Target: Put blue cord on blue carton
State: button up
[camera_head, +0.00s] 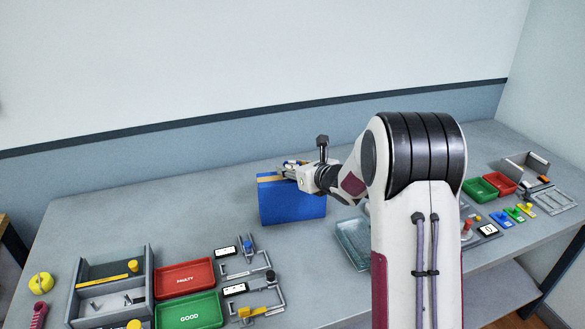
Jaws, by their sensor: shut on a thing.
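The blue carton (292,207) stands upright near the middle of the bench, with a tan strip along its top edge. My gripper (285,172) is at the top of the carton, reaching in from the right. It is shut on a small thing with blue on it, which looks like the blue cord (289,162). The cord is too small and too much covered by the fingers to tell its shape or whether it touches the carton.
A grey divided box (148,270), a red FAULTY tray (184,278) and a green GOOD tray (190,311) are front left. A pale blue-grey tray (352,240) lies right of the carton, partly behind my arm. Small green (479,190) and red trays stand far right. The bench behind the carton is clear.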

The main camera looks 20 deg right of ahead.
jog(key=shift+f, duration=0.1)
jog(key=o, duration=1.1)
jog(key=v, duration=1.2)
dwell(0.5)
